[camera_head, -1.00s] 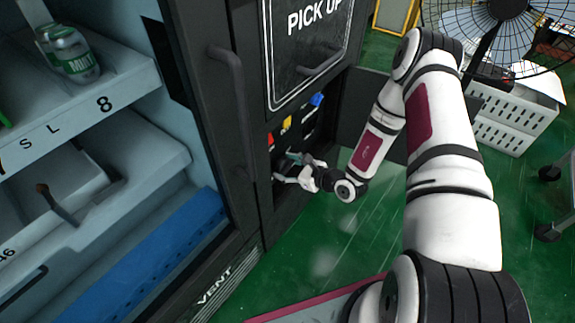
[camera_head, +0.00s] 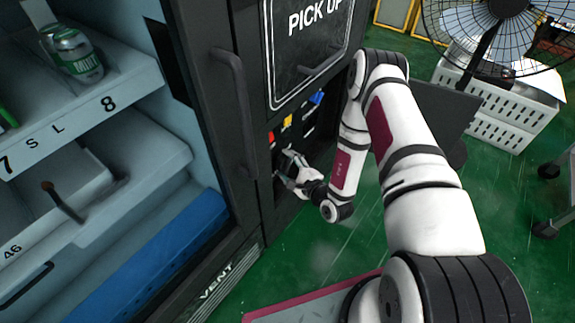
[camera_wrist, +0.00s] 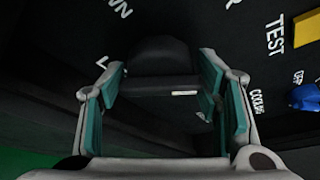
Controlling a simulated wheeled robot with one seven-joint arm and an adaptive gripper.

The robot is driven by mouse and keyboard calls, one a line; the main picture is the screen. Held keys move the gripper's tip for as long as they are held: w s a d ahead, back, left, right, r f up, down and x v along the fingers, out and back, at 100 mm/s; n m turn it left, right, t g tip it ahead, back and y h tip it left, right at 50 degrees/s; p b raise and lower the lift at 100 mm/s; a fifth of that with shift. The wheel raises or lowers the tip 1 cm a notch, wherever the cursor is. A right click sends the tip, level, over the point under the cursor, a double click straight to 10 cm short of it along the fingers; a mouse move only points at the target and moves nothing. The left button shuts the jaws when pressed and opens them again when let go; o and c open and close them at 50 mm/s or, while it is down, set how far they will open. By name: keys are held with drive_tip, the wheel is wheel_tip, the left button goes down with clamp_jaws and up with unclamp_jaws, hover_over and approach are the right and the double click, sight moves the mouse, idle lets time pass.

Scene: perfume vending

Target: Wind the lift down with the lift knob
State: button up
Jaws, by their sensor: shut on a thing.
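The lift knob (camera_wrist: 160,55) is a dark, rounded black knob on the black control panel. In the wrist view it lies between my two teal-padded fingers, with a small pale mark near it. My gripper (camera_wrist: 160,92) is shut on the knob. In the head view my gripper (camera_head: 286,164) reaches into the recess of the black panel below the pick-up door, and it hides the knob there. White letters ending in "WN" show on the panel beside the knob; the lettering is partly cut off.
A red, a yellow (camera_head: 287,121) and a blue control (camera_head: 316,98) sit just above my gripper. A black door handle (camera_head: 232,100) stands out to its left. The open cabinet with shelves and green cans (camera_head: 75,52) is at left.

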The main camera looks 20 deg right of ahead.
drive_tip(key=shift+n, duration=0.3)
idle(0.4)
drive_tip(key=o, duration=1.2)
drive_tip(key=shift+c, duration=0.2)
drive_tip(key=v, duration=1.2)
drive_tip(key=shift+a+f, duration=0.1)
drive_tip(key=shift+c, duration=0.3)
